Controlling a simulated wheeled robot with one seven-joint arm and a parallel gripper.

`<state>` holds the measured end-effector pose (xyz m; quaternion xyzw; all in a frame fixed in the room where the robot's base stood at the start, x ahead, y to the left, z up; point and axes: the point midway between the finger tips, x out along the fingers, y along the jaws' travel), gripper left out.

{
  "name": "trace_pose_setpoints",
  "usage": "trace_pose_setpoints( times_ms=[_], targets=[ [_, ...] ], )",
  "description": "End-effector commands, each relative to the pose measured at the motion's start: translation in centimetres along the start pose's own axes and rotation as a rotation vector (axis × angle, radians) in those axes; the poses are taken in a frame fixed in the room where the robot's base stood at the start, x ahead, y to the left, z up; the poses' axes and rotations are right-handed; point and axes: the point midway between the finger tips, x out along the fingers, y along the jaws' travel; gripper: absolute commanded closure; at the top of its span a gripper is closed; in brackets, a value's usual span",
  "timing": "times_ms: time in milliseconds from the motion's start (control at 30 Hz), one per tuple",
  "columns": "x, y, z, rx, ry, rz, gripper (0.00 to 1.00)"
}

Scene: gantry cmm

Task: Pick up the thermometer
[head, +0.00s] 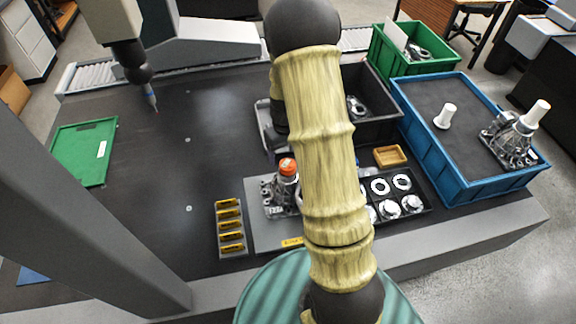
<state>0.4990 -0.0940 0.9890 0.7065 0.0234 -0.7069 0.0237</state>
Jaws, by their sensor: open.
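I cannot make out the thermometer in the head view; it may be hidden behind my arm or too small to tell. My arm covers the middle of the picture. My gripper (270,150) shows only in part at the left side of my arm, over the dark table (190,150), and is open. I see nothing held in it, though much of it is hidden.
A blue crate (475,185) with metal parts stands right, a green bin (390,62) behind it. A dark bin (375,132), small wooden tray (390,156) and parts tray (420,192) are nearer. A measuring probe (152,98) hangs left, near a green tray (75,155). The left-middle table is mostly clear.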

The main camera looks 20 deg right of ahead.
Motion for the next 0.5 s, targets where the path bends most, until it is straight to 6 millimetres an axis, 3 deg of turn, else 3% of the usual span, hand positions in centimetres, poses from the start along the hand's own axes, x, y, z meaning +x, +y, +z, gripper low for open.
trace_pose_setpoints(
  times_ms=[267,500],
  targets=[
    [0.2,0.5,0.1,0.01,-0.001,0.0,0.26],
    [2.4,0.7,0.2,0.012,-0.005,-0.001,0.26]
  ],
)
